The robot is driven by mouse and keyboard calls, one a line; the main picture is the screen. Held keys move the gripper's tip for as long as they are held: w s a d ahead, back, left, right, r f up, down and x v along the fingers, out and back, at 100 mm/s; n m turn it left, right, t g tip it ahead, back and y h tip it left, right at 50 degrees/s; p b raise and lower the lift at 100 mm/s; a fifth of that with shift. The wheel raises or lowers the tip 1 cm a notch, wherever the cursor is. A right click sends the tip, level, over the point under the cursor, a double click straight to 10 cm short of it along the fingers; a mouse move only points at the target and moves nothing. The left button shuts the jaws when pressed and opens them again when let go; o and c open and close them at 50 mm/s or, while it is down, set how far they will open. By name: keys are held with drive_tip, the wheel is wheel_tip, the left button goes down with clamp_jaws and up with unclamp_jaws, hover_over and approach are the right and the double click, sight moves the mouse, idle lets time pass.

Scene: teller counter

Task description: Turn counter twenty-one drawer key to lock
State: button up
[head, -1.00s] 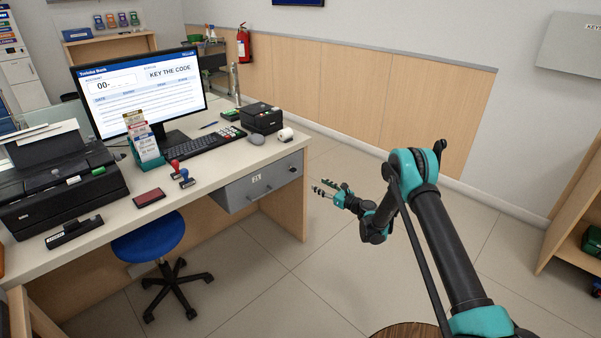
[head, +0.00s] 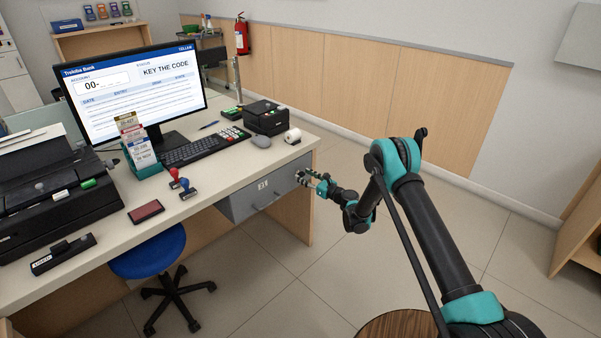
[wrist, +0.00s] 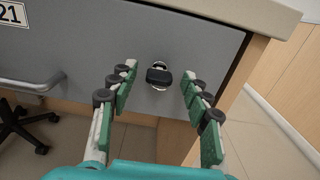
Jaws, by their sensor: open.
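The grey drawer (head: 244,198) sits under the right end of the counter, and it looks shut. In the wrist view its front (wrist: 200,45) bears a "21" label (wrist: 12,13) and a bar handle (wrist: 32,84). A black-headed key (wrist: 158,76) sits in a round silver lock near the drawer's right edge. The key head lies wide, roughly level. My gripper (wrist: 156,88) is open, with its green-padded fingers on either side of the key, apart from it. In the head view my gripper (head: 305,180) is at the drawer's right end and hides the key.
The counter top (head: 222,152) overhangs just above the lock. A keyboard (head: 205,146), black printer (head: 265,118) and paper roll (head: 292,136) stand on it. A blue stool (head: 148,250) is at the left. The floor on the right is clear.

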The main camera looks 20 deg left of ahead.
drive_tip(key=shift+w+a, duration=0.1)
drive_tip(key=shift+a, duration=0.2)
clamp_jaws()
